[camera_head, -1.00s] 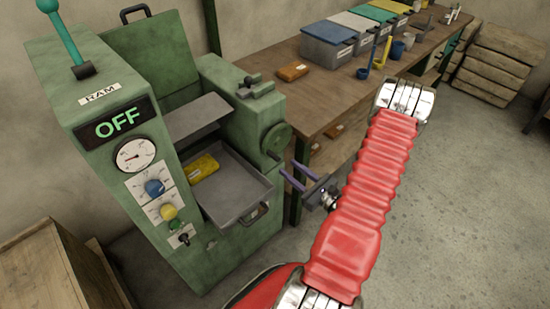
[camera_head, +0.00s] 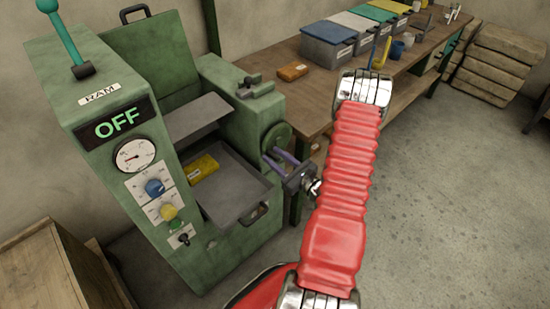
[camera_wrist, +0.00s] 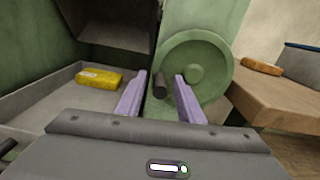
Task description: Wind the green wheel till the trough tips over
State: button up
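The green wheel (camera_wrist: 205,68) is on the right side of the green machine, with a dark crank handle (camera_wrist: 159,86) sticking out toward me. It also shows in the head view (camera_head: 276,139), partly behind my gripper. The grey trough (camera_head: 230,188) sits in the machine's front opening and looks level; it holds a yellow block (camera_head: 202,168), also seen in the wrist view (camera_wrist: 99,78). My gripper (camera_wrist: 157,92) is open, with the handle between its two purple fingers as seen from the wrist. I cannot tell whether either finger touches it.
The wooden bench (camera_head: 318,106) stands close to the right of the wheel, with an orange-brown block (camera_head: 292,72) near its edge and lidded bins (camera_head: 327,46) behind. A wooden crate (camera_head: 50,272) is at the lower left. Open floor lies right of my arm.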

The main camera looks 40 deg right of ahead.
jog(key=shift+c, duration=0.7)
grip_shut()
